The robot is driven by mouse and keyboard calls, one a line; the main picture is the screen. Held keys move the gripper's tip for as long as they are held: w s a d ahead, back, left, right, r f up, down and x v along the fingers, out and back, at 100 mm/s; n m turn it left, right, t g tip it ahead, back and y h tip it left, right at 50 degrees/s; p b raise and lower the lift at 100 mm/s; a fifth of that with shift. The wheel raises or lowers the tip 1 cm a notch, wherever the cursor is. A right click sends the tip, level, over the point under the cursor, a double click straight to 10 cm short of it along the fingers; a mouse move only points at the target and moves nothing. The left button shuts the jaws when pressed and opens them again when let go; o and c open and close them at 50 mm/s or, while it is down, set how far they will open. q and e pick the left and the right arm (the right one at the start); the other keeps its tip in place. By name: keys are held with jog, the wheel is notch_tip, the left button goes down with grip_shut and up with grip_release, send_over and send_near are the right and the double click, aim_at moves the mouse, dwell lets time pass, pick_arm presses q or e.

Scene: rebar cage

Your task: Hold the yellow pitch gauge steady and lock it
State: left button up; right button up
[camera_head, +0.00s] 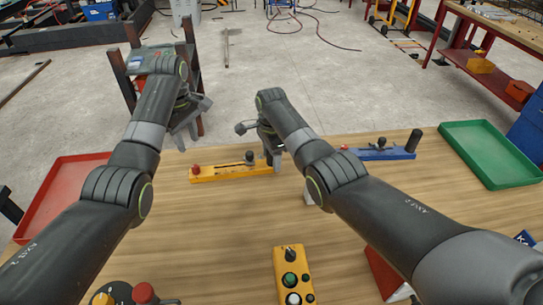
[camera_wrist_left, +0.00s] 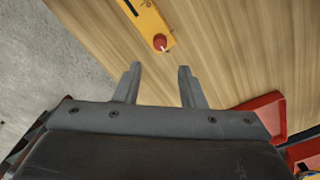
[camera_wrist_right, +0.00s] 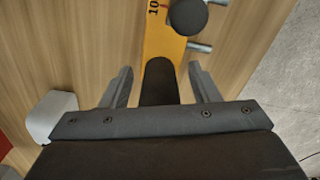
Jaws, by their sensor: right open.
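The yellow pitch gauge (camera_head: 230,172) lies on the wooden table near its far edge, with a red knob at its left end and a black knob on top. My right gripper (camera_head: 272,150) is at the gauge's right end. In the right wrist view its open fingers (camera_wrist_right: 160,67) stand on both sides of a black handle (camera_wrist_right: 160,85), with gaps visible. My left gripper (camera_head: 186,132) is open and empty, left of the gauge near the table's far edge. The left wrist view shows the gauge's red-knob end (camera_wrist_left: 160,42) beyond the fingertips (camera_wrist_left: 158,68).
A blue gauge (camera_head: 385,153) with a black upright handle lies to the right. A red tray (camera_head: 62,190) is at the left, a green tray (camera_head: 490,150) at the right. A yellow button box (camera_head: 290,262) sits in front. The table between box and gauge is clear.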

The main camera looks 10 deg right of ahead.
jog(key=shift+c, duration=0.2)
jog(key=c, duration=1)
pick_arm(q)
jog(key=shift+o, duration=0.7)
